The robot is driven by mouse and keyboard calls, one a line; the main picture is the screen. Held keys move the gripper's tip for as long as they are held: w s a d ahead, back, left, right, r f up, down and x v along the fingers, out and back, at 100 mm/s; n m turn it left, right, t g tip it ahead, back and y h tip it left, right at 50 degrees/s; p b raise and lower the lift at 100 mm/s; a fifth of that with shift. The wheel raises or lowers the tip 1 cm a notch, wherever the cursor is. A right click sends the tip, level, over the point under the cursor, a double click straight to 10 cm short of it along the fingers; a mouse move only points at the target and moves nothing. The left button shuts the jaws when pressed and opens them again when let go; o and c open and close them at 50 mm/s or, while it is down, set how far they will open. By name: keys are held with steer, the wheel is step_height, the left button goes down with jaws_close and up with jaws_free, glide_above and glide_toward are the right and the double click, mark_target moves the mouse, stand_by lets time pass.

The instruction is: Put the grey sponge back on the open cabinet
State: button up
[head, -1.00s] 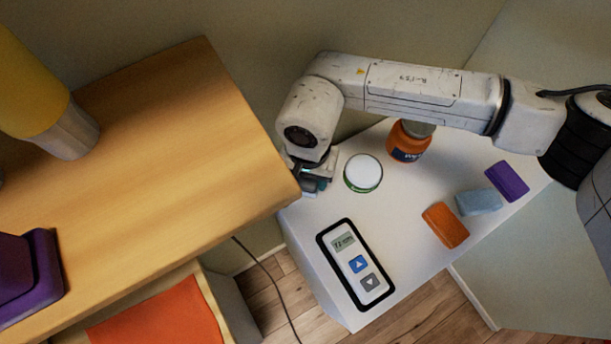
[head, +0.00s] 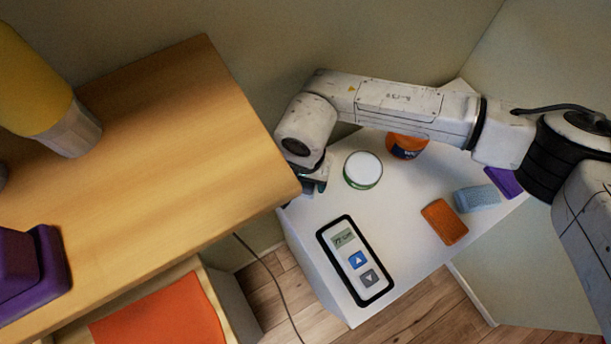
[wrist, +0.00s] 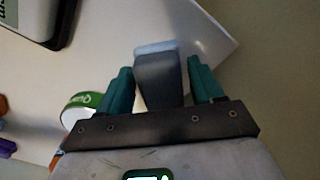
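In the wrist view a grey block (wrist: 161,78), which looks like the grey sponge, stands on the white surface near its edge. My gripper (wrist: 161,82) has its teal fingers apart, one on each side of the block, with a visible gap at the right finger. In the head view my gripper (head: 316,184) is low at the left corner of the white top (head: 400,205), and the grey block is hidden there. A wooden-topped unit (head: 170,150) stands at left, with an open compartment below; I cannot tell which unit is the open cabinet.
A white-lidded green tub (head: 363,169) stands right beside my gripper. An orange jar (head: 405,146), a keypad device (head: 356,262), an orange block (head: 444,222), a light blue block (head: 477,198) and a purple block (head: 505,182) share the white top. An orange cloth (head: 160,318) lies at lower left.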

steer(key=shift+o, duration=0.7)
steer(key=shift+r, duration=0.2)
step_height(320, 180, up, 12)
steer(key=b, duration=0.1)
steer(key=shift+b, duration=0.4)
steer(key=shift+s+f, duration=0.1)
steer(key=shift+s, duration=0.05)
